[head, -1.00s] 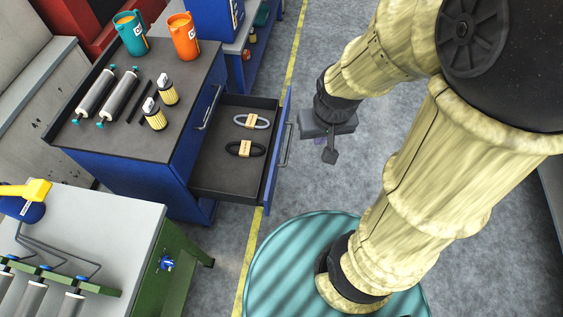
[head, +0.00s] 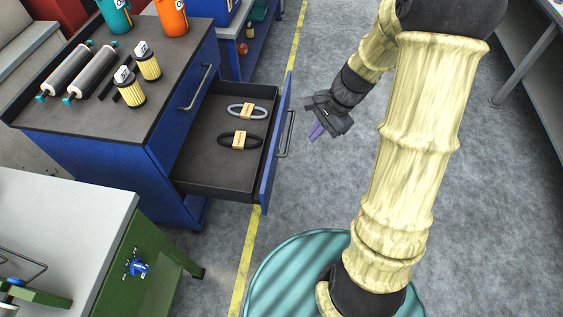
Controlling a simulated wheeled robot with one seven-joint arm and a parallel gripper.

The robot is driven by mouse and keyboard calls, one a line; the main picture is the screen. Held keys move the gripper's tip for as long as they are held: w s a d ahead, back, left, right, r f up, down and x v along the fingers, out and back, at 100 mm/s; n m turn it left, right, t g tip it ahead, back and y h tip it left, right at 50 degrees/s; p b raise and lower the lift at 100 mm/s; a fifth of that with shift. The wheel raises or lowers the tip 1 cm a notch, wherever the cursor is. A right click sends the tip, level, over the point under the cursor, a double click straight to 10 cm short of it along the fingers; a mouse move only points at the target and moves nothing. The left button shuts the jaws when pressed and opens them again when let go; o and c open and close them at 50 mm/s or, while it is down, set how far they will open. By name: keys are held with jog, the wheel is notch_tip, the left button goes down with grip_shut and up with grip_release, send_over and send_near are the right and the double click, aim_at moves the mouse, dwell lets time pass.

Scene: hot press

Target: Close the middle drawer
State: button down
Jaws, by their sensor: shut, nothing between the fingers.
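The open drawer (head: 199,173) sticks out to the right from the blue cabinet (head: 118,165). Its blue front has a grey bar handle (head: 286,134) on the outer side. Inside lie a grey looped belt (head: 262,113) and a black looped belt (head: 223,140), each with a tan label band. Another handle (head: 195,87) shows on the cabinet face above the open drawer. My gripper (head: 316,131) is shut and empty, a little to the right of the drawer front and apart from it in the picture. The gap in depth is hard to judge.
A green-framed table (head: 70,215) stands at lower left. Grey floor is clear right of the drawer.

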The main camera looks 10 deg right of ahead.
jog(key=w+d+f+m+y+b, duration=0.1)
jog(key=w+f+m+b, duration=0.2)
jog(key=f+b, duration=0.1)
jog(key=w+d+f+m+t+y+b, duration=0.1)
jog(key=w+f+m+y+b, duration=0.1)
jog(key=f, duration=0.5)
jog(key=w+d+f+m+t+y+b, duration=0.1)
jog(key=w+f+m+b, duration=0.2)
jog(key=f+b, duration=0.2)
jog(key=shift+w+d+f+m+b, duration=0.25)
jog(key=shift+w+f+m+b, duration=0.15)
jog(key=shift+b, duration=0.15)
jog(key=b, duration=0.2)
send_near(274, 154)
notch_tip(274, 154, down, 3)
jog(key=s, duration=0.1)
jog(key=a, duration=0.2)
jog(key=w+a+b, duration=0.1)
jog(key=a, duration=0.1)
jog(key=shift+w+f, duration=0.2)
